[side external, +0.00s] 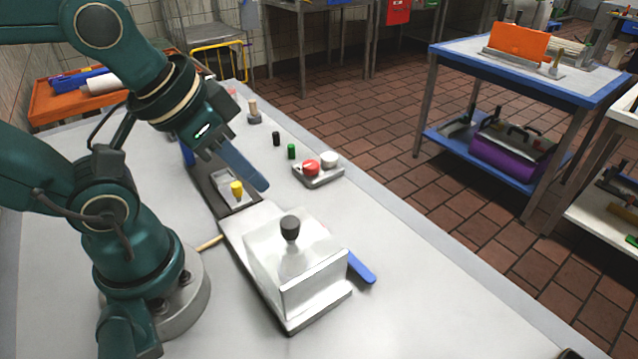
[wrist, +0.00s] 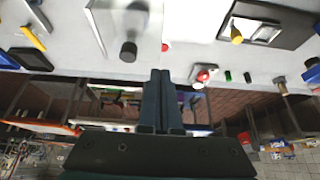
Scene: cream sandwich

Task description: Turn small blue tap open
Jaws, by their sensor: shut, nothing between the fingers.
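My gripper (side external: 262,184) points down and to the right above the bench, in mid-air over the dark tray. In the wrist view its two long dark blue fingers (wrist: 160,78) lie side by side, shut and empty. A small upright blue piece (side external: 186,152) stands on the bench left of my gripper, partly hidden by the arm. A flat blue handle (side external: 361,267) sticks out beside the metal box. I cannot tell which blue part is the small tap. My fingers appear apart from both.
A metal box with a black knob (side external: 290,228) stands in front. A yellow-topped piece (side external: 237,190) sits in the dark tray. A grey block (side external: 326,178) carries red and white knobs. Small green (side external: 291,151) and black (side external: 276,138) cylinders stand nearby.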

